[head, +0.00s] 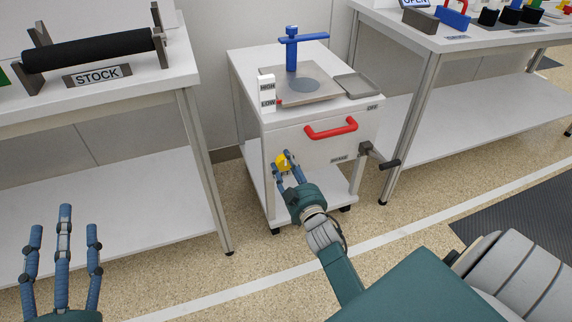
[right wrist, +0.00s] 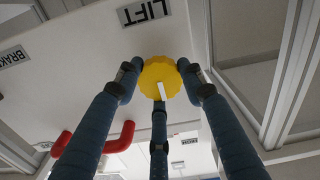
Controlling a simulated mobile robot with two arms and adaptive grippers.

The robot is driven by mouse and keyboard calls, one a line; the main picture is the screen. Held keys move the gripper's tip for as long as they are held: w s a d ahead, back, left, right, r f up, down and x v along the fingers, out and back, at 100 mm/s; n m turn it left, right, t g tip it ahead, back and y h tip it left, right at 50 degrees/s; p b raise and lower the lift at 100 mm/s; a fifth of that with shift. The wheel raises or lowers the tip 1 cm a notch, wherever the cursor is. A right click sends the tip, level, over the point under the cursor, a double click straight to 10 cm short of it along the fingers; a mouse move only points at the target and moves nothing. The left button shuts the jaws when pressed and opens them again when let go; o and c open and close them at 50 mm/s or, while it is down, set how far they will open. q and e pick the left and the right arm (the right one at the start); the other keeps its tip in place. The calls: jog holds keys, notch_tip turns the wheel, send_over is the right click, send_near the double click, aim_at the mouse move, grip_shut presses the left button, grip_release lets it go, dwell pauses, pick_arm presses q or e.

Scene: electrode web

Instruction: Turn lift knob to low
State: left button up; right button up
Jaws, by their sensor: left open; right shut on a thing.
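The yellow lift knob (head: 284,160) is on the front panel of the white cart, at its left side. In the right wrist view the knob (right wrist: 158,72) has a scalloped rim and a white pointer mark, beside a LIFT label (right wrist: 143,11). My right gripper (head: 284,168) is shut on the knob, its blue fingers around the rim. The fingers partly hide the knob in the head view. A white post with HIGH and LOW labels (head: 267,94) stands on the cart's left front corner. My left gripper (head: 63,228) is open and empty at the lower left, away from the cart.
The cart (head: 346,147) carries a red handle (head: 331,128), a dark crank (head: 382,162) at its right side and a blue post (head: 291,52) on top. The STOCK table (head: 190,78) stands left, another table (head: 440,45) right. Floor in front is clear.

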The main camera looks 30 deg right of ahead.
jog(key=o, duration=1.1)
jog(key=shift+r, duration=0.15)
jog(key=shift+o, duration=0.2)
jog(key=shift+a, duration=0.1)
jog(key=v, duration=1.2)
